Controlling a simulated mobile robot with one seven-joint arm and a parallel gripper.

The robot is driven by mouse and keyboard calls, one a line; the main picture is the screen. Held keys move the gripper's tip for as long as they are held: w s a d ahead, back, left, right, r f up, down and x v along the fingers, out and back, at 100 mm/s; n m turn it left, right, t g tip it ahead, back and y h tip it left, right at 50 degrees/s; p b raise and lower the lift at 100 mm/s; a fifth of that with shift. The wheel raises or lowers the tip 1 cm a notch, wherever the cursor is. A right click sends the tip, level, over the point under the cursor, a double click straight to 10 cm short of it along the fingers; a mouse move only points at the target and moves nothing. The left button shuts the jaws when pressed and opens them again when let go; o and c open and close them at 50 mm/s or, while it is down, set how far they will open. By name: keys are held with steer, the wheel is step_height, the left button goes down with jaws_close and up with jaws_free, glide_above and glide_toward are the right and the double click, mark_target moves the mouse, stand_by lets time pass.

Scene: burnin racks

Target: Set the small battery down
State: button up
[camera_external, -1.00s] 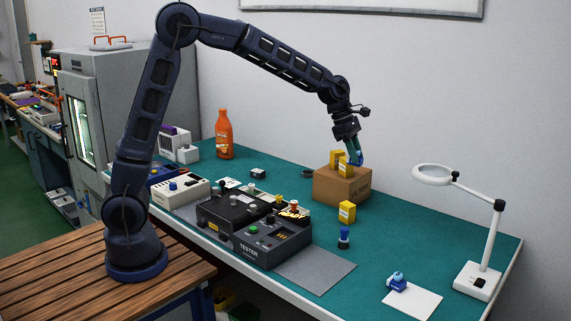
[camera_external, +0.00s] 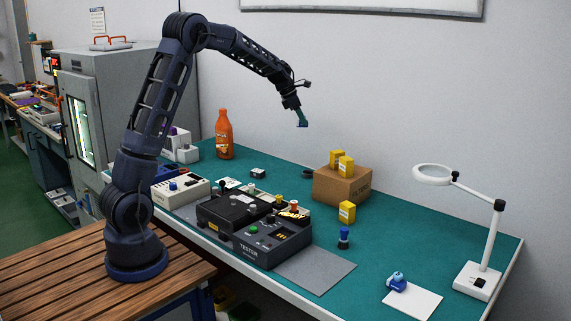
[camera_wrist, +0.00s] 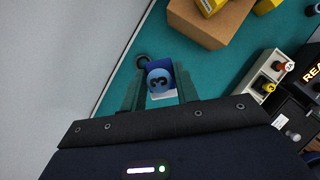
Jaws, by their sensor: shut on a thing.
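My gripper (camera_external: 300,118) is in the air well above the back of the teal bench, left of and above the cardboard box, pointing down. Its fingers are shut on a small blue battery (camera_wrist: 160,82), with a round light-blue end marked 3 and a darker blue body. In the wrist view it sits between the two green fingers (camera_wrist: 158,92). In the external view the battery (camera_external: 303,124) is a small blue piece at the fingertips, clear of the bench. A pale patch shows at its lower edge in the wrist view.
The cardboard box (camera_external: 342,188) bears yellow blocks (camera_external: 346,167), with another yellow block (camera_external: 347,212) in front. A dark ring (camera_external: 308,173) lies left of the box. The tester (camera_external: 264,240), orange bottle (camera_external: 224,138) and magnifier lamp (camera_external: 480,275) stand around.

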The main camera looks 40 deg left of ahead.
steer(key=s+a+n+t+y, duration=0.2)
steer(key=a+n, duration=0.3)
steer(key=a, duration=3.2)
steer(key=f, duration=2.5)
steer(key=shift+s+d+f, duration=0.1)
steer(key=shift+d, duration=0.25)
steer(key=shift+f+m, duration=0.15)
steer(key=shift+m, duration=0.15)
steer(key=o, duration=1)
